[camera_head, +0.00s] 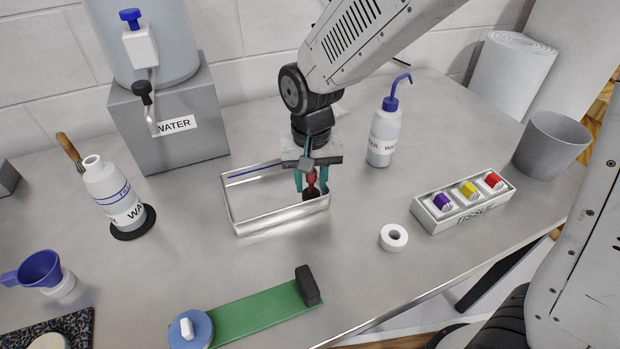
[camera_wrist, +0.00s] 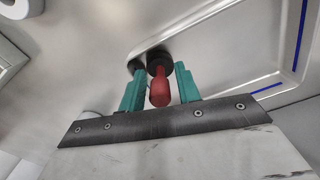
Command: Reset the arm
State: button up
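My gripper (camera_head: 311,182) is pointed down over the right end of a shallow metal tray (camera_head: 281,222). Its teal fingers (camera_wrist: 160,88) stand apart on either side of a tool with a red handle (camera_wrist: 160,90) and a round black end. Narrow gaps show between the handle and both fingers, so the gripper looks open around it. The red handle also shows between the fingers in the head view (camera_head: 312,180), with its dark end low at the tray's right end. Whether the tool rests on the tray floor is hard to tell.
A wash bottle (camera_head: 384,138) stands just right of the arm. A water dispenser (camera_head: 172,120) stands behind left. A green board (camera_head: 255,314) lies in front. The counter between tray and board is clear.

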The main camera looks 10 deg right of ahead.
notch_tip(320, 180, up, 8)
jog(key=shift+f, duration=0.15)
jog(key=shift+s+d+n, duration=0.1)
jog(key=shift+s+n, duration=0.05)
jog(key=shift+n, duration=0.15)
jog(key=s+d+r, duration=0.3)
jog(key=s+d, duration=0.6)
jog(key=d, duration=0.1)
jog(key=s+d+r+t, duration=0.1)
jog(key=s+d+r, duration=0.3)
jog(key=s+d, duration=0.5)
jog(key=shift+s+d+r+m, duration=0.25)
jog(key=shift+s+d+m, duration=0.15)
jog(key=shift+d, duration=0.45)
